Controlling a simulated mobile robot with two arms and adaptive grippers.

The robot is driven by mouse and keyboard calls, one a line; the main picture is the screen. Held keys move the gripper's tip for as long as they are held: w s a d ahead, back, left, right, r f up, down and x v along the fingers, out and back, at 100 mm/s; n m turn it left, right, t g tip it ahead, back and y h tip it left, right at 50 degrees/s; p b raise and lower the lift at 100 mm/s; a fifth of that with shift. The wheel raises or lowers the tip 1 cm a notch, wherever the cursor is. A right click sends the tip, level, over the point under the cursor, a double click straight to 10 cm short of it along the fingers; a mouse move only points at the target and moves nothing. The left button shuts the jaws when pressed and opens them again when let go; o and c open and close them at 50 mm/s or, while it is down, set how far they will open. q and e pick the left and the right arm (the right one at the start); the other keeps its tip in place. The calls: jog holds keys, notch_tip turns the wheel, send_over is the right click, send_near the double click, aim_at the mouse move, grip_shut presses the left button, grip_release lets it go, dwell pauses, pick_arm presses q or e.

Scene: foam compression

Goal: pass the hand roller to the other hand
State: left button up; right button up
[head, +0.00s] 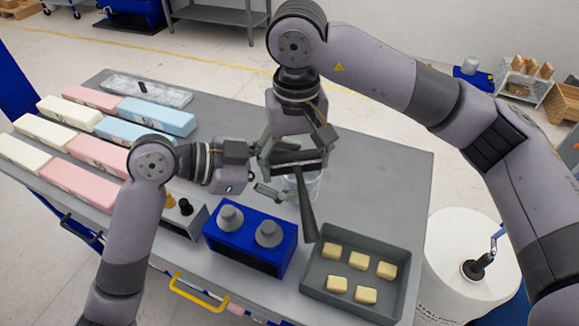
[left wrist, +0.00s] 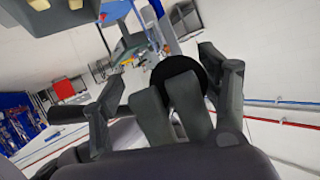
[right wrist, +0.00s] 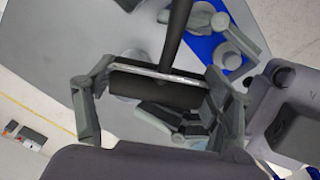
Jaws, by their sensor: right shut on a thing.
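The hand roller (head: 307,205) has a dark cylinder and a long dark tapering handle. My right gripper (head: 296,158) is shut on its cylinder above the table, with the handle hanging down toward the tray. In the right wrist view the cylinder (right wrist: 158,88) lies across between the fingers, and the handle runs to the top edge. My left gripper (head: 262,170) looks open and empty, close beside the right gripper, pointing at it from the left. In the left wrist view a black round end (left wrist: 180,75), apparently the roller's, shows behind grey finger parts. Contact there is unclear.
A blue box (head: 250,242) with two grey knobs stands below the grippers. A grey tray (head: 398,262) holds several yellow blocks at the front right. Several foam blocks (head: 95,150) fill the table's left. A clear container (head: 313,185) is partly hidden behind the roller. The table's right rear is clear.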

pick_arm(q)
jog(key=shift+o, duration=1)
jog(key=shift+s, duration=0.1)
jog(key=shift+a, duration=0.1)
